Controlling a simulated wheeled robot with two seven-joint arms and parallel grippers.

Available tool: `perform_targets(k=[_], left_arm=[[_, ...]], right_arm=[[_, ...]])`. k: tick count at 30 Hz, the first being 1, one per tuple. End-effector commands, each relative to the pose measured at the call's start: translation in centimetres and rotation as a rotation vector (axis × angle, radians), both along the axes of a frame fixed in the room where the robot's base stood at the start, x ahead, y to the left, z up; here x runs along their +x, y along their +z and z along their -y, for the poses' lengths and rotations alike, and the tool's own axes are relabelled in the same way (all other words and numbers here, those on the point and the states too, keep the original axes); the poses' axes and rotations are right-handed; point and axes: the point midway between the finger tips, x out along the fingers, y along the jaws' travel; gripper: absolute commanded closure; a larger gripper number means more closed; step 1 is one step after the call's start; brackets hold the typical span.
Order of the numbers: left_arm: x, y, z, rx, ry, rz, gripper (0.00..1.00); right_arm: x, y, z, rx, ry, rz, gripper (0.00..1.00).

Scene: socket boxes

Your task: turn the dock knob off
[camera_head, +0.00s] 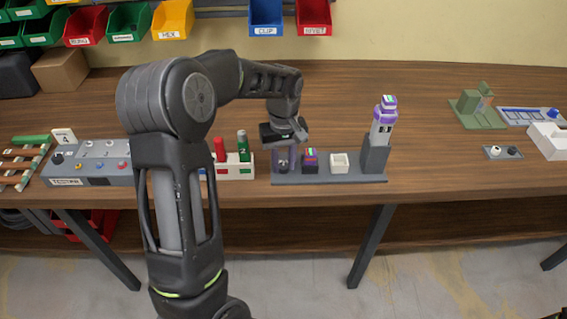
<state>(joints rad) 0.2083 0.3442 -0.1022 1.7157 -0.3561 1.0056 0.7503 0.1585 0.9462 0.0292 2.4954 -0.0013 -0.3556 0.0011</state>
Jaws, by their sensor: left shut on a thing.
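The dock is a long grey base (340,179) near the table's front edge. It carries a dark block with a multicoloured top (310,160), a white open square socket (340,163) and a grey post (375,156). A white and purple device (383,122) stands upright in the post. My left gripper (283,158) points down at the dock's left end, its fingers shut on the small dark knob there. The knob is mostly hidden by the fingers, so its setting cannot be told. My right gripper is not in view.
Left of the dock stands a white holder (237,168) with red and green pieces, close to my arm. Further left is a grey test box (95,165) with knobs. A green fixture (470,106) is at the right. The table behind the dock is clear.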

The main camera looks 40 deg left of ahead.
Motion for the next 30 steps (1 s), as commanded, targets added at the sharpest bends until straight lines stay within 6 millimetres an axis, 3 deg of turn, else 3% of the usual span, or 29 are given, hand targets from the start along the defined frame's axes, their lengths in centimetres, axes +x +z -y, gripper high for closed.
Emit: perform_targets(k=[15, 30], left_arm=[[0.05, 0.05, 0.0, 0.0, 0.443, 0.001, 1.0], [0.05, 0.04, -0.01, 0.0, 0.58, 0.001, 1.0]], right_arm=[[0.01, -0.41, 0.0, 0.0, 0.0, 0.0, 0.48], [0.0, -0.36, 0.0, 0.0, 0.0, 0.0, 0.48]])
